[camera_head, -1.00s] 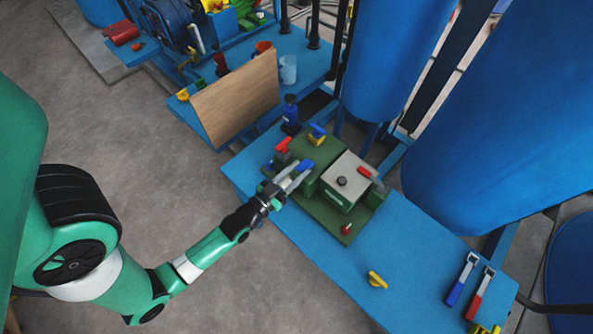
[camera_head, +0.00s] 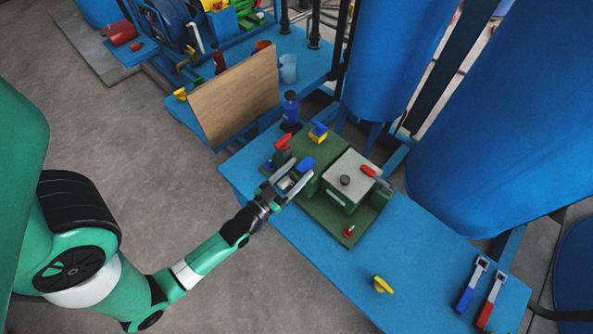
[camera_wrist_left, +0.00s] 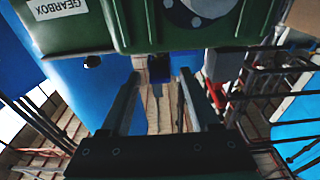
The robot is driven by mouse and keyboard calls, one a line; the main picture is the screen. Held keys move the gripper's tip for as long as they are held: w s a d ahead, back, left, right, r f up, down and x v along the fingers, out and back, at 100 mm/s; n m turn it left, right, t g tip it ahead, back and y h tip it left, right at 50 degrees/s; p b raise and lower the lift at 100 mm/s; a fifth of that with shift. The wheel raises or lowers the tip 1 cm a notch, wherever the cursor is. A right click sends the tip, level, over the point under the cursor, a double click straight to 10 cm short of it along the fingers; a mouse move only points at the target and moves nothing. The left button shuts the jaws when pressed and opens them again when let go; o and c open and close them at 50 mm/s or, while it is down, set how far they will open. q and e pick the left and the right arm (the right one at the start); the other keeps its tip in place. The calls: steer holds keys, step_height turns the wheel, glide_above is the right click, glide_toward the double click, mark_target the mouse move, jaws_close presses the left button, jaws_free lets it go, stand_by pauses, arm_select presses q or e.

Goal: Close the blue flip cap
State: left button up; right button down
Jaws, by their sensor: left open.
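The blue flip cap (camera_head: 305,164) shows at the left end of the green gearbox (camera_head: 317,150), near my left fingertips. Its hinge and exact lid angle are too small to make out. My left gripper (camera_head: 290,177) is open and empty, with its fingers reaching toward the cap from the front left. I cannot tell whether a finger touches the cap. In the left wrist view, the open fingers (camera_wrist_left: 157,88) point under the green gearbox body (camera_wrist_left: 135,25) with its white label.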

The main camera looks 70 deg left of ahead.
arm_select(q)
steer(key=shift+s, duration=0.1)
steer(key=p+v, duration=0.1)
steer(key=v, duration=1)
steer(key=shift+s, duration=0.2)
steer(key=shift+d, duration=0.15)
